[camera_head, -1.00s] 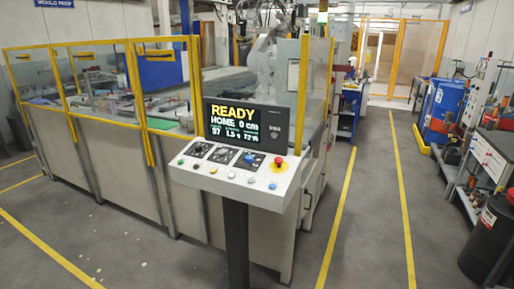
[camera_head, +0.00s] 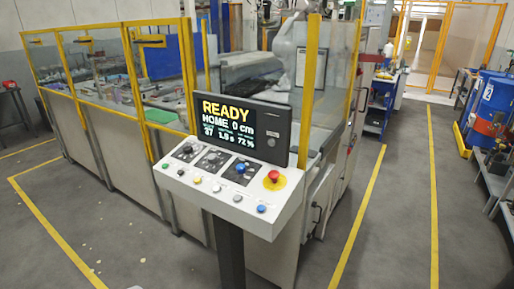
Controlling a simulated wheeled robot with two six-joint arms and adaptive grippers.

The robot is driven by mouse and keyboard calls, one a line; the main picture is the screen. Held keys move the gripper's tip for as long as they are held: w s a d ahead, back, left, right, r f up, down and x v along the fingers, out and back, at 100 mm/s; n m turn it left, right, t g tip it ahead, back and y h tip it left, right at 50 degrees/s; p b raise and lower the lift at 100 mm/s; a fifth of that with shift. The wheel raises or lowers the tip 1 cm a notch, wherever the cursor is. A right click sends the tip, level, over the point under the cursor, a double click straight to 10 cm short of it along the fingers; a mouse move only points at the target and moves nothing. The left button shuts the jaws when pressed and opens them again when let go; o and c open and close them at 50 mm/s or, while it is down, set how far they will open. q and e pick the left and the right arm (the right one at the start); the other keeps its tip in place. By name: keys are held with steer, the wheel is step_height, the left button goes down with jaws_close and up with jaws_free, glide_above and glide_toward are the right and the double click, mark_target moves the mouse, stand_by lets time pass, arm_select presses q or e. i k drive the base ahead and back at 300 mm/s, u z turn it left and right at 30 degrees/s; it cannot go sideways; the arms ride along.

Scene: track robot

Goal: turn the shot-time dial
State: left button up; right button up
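A slanted white control panel (camera_head: 225,195) stands on a dark post in the middle of the view. Along its upper part are three dials on dark plates: a left dial (camera_head: 188,149), a middle dial (camera_head: 212,156) and a right dial (camera_head: 240,168) with a blue knob. Their labels are too small to read, so I cannot tell which is the shot-time dial. The screen (camera_head: 229,126) behind them reads READY, HOME 0 cm, with 37, about 1.9 s and 72 % below. Neither of my grippers is in view.
A red mushroom button (camera_head: 273,176) on a yellow disc sits right of the dials. Several small buttons line the panel's front edge. A fenced machine cell (camera_head: 110,95) stands behind the panel. The grey floor (camera_head: 110,235) in front is clear, with yellow lines. A blue drum (camera_head: 488,110) stands at right.

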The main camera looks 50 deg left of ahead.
mark_target(211, 158)
steer(key=u, duration=0.2)
steer(key=i, duration=1)
steer(key=u, duration=0.6)
